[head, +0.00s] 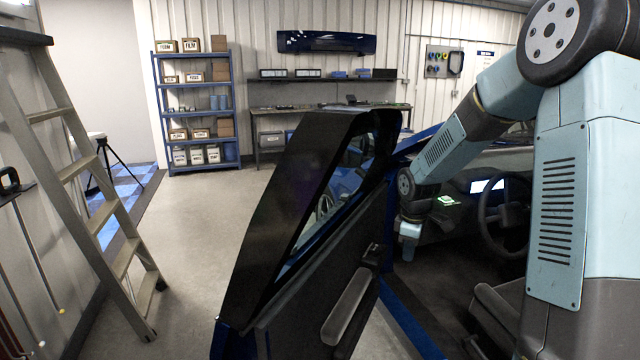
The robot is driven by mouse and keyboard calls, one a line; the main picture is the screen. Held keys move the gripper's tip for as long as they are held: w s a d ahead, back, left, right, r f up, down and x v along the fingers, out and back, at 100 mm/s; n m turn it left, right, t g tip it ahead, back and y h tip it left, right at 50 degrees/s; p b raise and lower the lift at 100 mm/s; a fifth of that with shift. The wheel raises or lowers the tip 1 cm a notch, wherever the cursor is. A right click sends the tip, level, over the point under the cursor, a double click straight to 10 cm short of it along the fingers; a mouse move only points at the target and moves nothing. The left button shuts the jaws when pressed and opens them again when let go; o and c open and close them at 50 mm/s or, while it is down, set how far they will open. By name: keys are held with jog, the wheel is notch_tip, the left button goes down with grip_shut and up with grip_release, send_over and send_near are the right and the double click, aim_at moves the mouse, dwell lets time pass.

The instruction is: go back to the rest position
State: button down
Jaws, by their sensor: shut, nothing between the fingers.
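My arm comes in from the right and reaches down into the car's open door area. My gripper (407,252) is at its lower end, small and dark, between the open car door and the cabin. It is shut and holds nothing. Its fingertips are hard to make out. The open car door (290,200), dark with a blue edge, stands in front of me and to the left of my gripper.
The steering wheel (503,215) and lit dashboard screen (487,185) are to the right. A ladder (85,190) leans at left, beside thin rods (38,255) on the wall. A blue shelf (195,110) and workbench (290,108) stand behind. Floor between ladder and door is clear.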

jog(key=s+r+m+t+h, duration=0.15)
jog(key=s+r+m, duration=0.45)
jog(key=s+r, duration=0.95)
jog(key=s+r+m+t+y, duration=0.1)
jog(key=s+r+m, duration=0.2)
jog(key=s, duration=0.5)
jog(key=s+r+m+t, duration=0.2)
jog(key=s+m, duration=0.1)
jog(key=s, duration=0.5)
jog(key=shift+a+r+y, duration=0.3)
jog(key=shift+r+y, duration=0.05)
jog(key=shift+r, duration=0.05)
